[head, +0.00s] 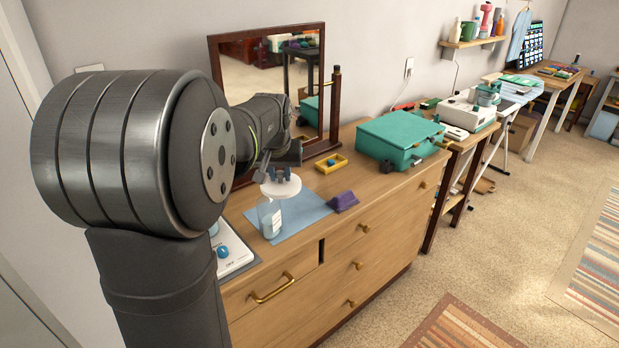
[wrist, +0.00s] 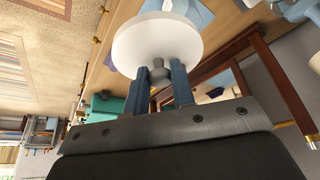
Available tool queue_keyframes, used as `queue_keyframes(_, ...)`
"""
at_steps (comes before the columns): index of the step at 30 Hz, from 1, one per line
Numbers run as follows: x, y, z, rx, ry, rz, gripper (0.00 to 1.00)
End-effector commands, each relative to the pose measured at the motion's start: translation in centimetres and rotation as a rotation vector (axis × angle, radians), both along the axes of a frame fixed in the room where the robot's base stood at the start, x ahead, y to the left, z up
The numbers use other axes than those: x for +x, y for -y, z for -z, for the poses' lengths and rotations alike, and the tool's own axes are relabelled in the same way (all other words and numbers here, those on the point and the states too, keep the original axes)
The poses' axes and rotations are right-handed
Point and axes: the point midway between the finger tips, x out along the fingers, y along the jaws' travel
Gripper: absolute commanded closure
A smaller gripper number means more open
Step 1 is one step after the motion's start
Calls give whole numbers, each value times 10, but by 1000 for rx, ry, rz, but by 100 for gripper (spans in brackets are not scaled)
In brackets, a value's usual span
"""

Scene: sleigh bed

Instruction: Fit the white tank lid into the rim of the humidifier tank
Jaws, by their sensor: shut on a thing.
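The white tank lid (head: 281,187) is a round disc with a grey knob on top. My gripper (head: 282,174) is shut on the knob and holds the lid from above. In the wrist view the lid (wrist: 158,42) sits beyond the fingertips of my gripper (wrist: 160,74), with the knob between them. The humidifier tank (head: 270,218) is a clear upright container on a blue mat (head: 300,212) on the dresser. The lid is above the tank and a little to its right in the head view. Most of the tank's rim is hidden behind the lid.
A purple wedge-shaped block (head: 343,201) lies at the mat's right edge. A yellow tray (head: 331,163) and a teal case (head: 400,138) stand farther back. A framed mirror (head: 268,90) rises behind my gripper. A white device with a blue knob (head: 233,250) is at front left.

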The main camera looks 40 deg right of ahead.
Motion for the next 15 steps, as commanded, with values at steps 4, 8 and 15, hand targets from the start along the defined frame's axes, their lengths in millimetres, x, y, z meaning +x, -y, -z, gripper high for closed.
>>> queue_keyframes(4,28,-47,-10,-1,1,-81,99)
queue_keyframes(8,71,-77,-5,-1,-1,-179,99)
queue_keyframes(15,146,-135,10,-1,0,-357,99)
